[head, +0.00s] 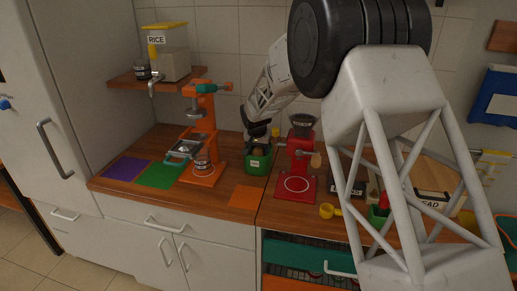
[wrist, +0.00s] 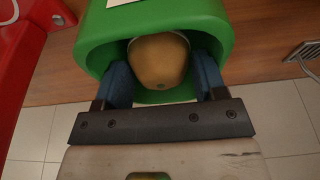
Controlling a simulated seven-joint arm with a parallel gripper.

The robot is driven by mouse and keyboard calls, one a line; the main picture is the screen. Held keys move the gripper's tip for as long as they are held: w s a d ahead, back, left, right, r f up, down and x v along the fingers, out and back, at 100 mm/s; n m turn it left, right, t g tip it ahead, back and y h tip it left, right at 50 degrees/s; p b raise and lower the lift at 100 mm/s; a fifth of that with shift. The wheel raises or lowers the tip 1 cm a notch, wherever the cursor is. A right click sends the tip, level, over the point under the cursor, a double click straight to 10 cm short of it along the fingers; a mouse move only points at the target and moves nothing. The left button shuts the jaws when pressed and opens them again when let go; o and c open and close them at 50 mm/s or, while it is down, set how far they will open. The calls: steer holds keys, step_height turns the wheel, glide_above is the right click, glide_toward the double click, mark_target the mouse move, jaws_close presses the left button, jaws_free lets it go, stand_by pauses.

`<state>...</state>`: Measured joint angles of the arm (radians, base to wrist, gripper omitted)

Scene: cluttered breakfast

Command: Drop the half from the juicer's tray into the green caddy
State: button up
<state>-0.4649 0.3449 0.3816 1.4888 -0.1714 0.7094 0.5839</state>
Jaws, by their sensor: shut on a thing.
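The green caddy (head: 258,164) stands on the wooden counter between the orange juicer (head: 202,130) and a red machine. My gripper (head: 257,136) points down at the caddy's mouth. In the wrist view the blue-padded fingers (wrist: 163,78) are shut on the half (wrist: 158,60), a rounded tan-orange piece with a pale rim at its far edge. The half is at the opening of the caddy (wrist: 212,28), within its green walls. I cannot tell whether it touches the caddy's inside. In the head view the half is not clearly visible. The juicer's tray (head: 183,150) shows no half on it.
A red machine (head: 298,155) with a dark hopper stands close to the caddy's right. Green (head: 160,175), purple (head: 125,168) and orange (head: 246,197) mats lie on the counter. A shelf holds a rice dispenser (head: 168,55).

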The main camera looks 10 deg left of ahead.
steer(key=shift+s+x, duration=0.15)
steer(key=shift+x, duration=0.55)
steer(key=shift+s+x, duration=0.2)
steer(key=shift+x, duration=0.5)
steer(key=o, duration=0.8)
steer(key=shift+f, duration=0.1)
steer(key=shift+o, duration=0.7)
steer(key=shift+v, duration=3.35)
steer(key=shift+o, duration=0.2)
steer(key=shift+s+r, duration=0.15)
steer(key=shift+r, duration=0.5)
steer(key=shift+f, duration=0.1)
